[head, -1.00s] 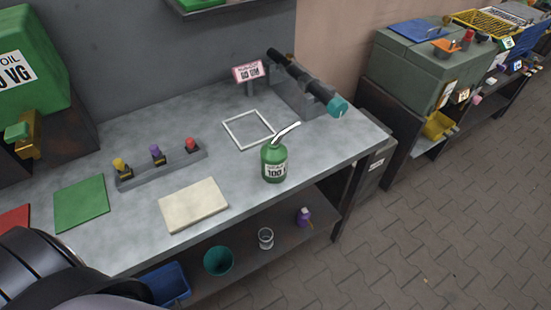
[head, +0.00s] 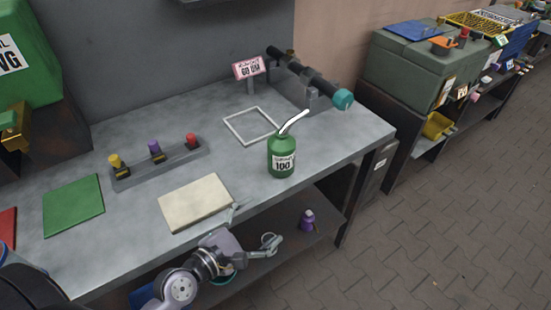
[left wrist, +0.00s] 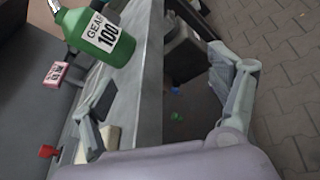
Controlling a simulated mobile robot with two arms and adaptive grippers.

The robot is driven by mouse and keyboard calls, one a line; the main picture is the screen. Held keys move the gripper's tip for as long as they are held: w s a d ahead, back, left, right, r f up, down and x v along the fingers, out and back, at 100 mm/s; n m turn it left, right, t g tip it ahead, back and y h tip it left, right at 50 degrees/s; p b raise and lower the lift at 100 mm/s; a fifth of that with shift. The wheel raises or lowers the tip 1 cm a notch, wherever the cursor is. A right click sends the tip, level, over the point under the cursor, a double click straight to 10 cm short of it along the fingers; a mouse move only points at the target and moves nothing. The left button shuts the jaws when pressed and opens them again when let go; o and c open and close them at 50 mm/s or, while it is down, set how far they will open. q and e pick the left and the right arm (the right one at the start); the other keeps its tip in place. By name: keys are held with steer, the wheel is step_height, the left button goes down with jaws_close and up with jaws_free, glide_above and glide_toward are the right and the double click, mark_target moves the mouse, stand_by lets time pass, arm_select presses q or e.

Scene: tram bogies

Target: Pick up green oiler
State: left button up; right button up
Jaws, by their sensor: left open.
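My left gripper (head: 252,228) is at the bench's front edge, left of and nearer than the oiler. Its fingers are spread and empty in the left wrist view (left wrist: 165,95). The oiler is apart from both fingers. My right gripper does not show.
A cream pad (head: 195,201) lies beside the gripper on the bench. A white square outline (head: 228,124) lies behind the oiler. A rack (head: 160,166) holds yellow, purple and red-topped items. A black torque tool (head: 305,76) rests at the back right. A purple bottle (head: 307,219) stands on the lower shelf.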

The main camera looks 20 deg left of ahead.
mark_target(274, 159)
arm_select(q)
steer(key=w+a+r+n+t+y, duration=0.2)
steer(key=a+r+n+t, duration=0.15)
steer(key=r+n, duration=0.45)
steer(key=shift+n, duration=0.6)
steer(key=w+p, duration=0.1)
steer(key=w, duration=0.2)
steer(key=w+d+f, duration=0.1)
steer(key=w, duration=0.2)
steer(key=w+p, duration=0.1)
steer(key=w, duration=0.3)
steer(key=shift+d+f+p, duration=0.3)
steer(key=shift+d+f, duration=0.05)
steer(key=shift+w+d+f, duration=0.15)
steer(key=shift+w+d, duration=0.1)
steer(key=shift+w, duration=0.75)
steer(key=shift+w+d+f, duration=0.1)
steer(key=shift+w+d, duration=0.1)
steer(key=shift+w, duration=0.85)
steer(key=shift+w+d+f, duration=0.15)
steer(key=shift+w+d, duration=0.1)
steer(key=shift+w, duration=0.75)
steer(key=shift+s, duration=0.1)
steer(key=c, duration=1.6)
steer(key=shift+r, duration=0.1)
steer(key=shift+c, duration=0.2)
